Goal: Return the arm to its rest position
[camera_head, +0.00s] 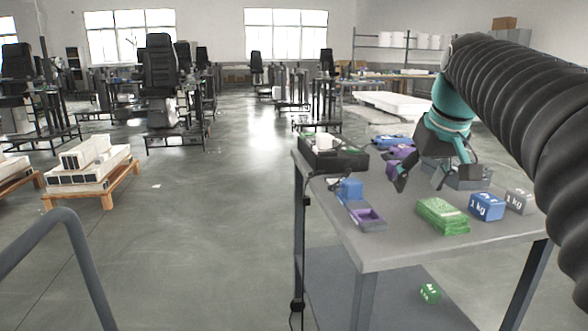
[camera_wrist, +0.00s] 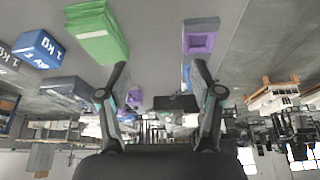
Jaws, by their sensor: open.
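My arm reaches in from the right in the head view. My gripper (camera_head: 420,184) hangs over the grey worktable (camera_head: 385,247), its fingers spread and nothing between them. The wrist view also shows my gripper (camera_wrist: 161,76) with its two fingers wide apart and empty. A green stack (camera_head: 443,216) lies on the table in front of the gripper. A blue 1 kg block (camera_head: 487,206) and a grey block (camera_head: 520,201) sit to its right. Whether the fingertips clear the tabletop is hard to tell.
A purple-and-blue holder (camera_head: 367,219) stands on the table's left edge. A black crate (camera_head: 340,160) with a white object inside is behind it. A green block (camera_head: 430,293) lies on the lower shelf. Pallets (camera_head: 93,189) stand at left; the central floor is clear.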

